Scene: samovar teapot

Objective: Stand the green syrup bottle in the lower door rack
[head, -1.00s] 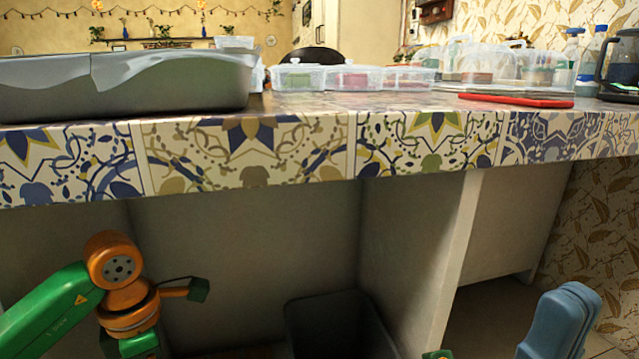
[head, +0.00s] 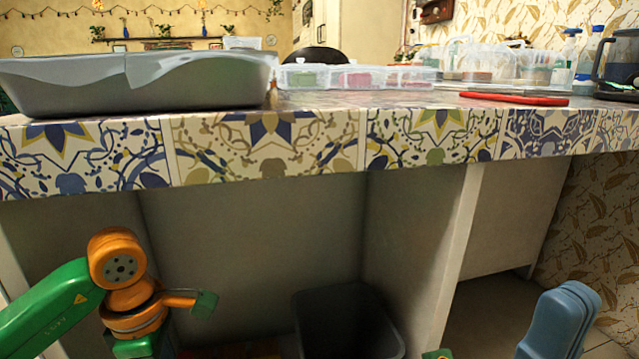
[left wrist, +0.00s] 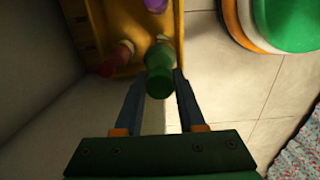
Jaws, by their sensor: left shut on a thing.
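The green syrup bottle (left wrist: 159,68) shows end-on in the left wrist view. It is between the two blue fingers of my left gripper (left wrist: 161,84), which is shut on it. A yellow crate (left wrist: 92,30) lies beyond, and the bottle overlaps its edge in the picture; I cannot tell whether they touch. A red bottle (left wrist: 116,60) and a purple-topped one (left wrist: 156,5) are in or at the crate. No door rack is in view.
The tiled counter (head: 270,150) spans the head view, with a grey tray (head: 130,85), clear boxes (head: 350,78) and a red board (head: 515,98). A dark bin (head: 345,320) stands beneath it. The left wrist view shows pale floor (left wrist: 225,80) and a patterned rug (left wrist: 305,150).

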